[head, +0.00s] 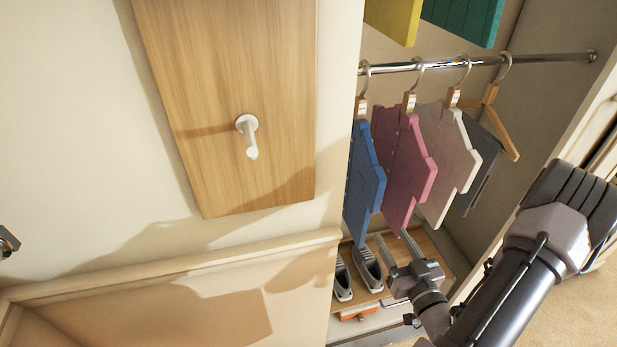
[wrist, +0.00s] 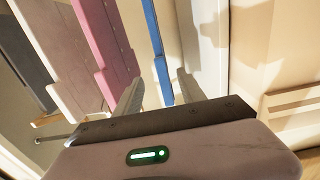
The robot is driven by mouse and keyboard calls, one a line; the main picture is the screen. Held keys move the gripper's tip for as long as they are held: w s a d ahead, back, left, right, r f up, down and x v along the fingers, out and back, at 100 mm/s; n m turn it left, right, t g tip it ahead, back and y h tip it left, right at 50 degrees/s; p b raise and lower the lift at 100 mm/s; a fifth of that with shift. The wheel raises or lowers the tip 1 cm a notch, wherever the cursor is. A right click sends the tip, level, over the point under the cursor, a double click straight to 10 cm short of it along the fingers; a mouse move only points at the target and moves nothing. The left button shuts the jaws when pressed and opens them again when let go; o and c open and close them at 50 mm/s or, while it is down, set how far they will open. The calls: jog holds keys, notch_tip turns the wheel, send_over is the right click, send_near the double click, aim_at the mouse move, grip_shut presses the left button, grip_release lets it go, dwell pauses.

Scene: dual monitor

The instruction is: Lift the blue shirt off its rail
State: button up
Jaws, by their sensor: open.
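The blue shirt (head: 364,185) hangs at the left end of the metal rail (head: 550,58) in the head view, on a hanger (head: 362,105) whose hook goes over the rail. In the wrist view the blue shirt (wrist: 158,50) shows edge-on as a narrow strip, its lower end between the two fingers in the picture. My gripper (head: 393,236) is open and empty, below the hanging shirts. It also shows in the wrist view (wrist: 161,84). I cannot tell how far the fingers are from the shirt.
Shoes (head: 367,268) stand on a shelf below. A wooden panel with a peg (head: 249,140) is left.

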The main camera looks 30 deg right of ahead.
aim_at(366, 192)
jog(key=b+x, duration=0.3)
jog(key=x, duration=0.8)
jog(key=shift+w+r+b, duration=0.15)
jog(key=shift+b, duration=0.2)
jog(key=x, duration=0.1)
jog(key=b+x, duration=0.1)
jog(key=x, duration=0.3)
jog(key=shift+w+a+r, duration=0.15)
jog(key=shift+r, duration=0.15)
jog(key=shift+w+r, duration=0.1)
jog(key=shift+w, duration=0.25)
grip_shut()
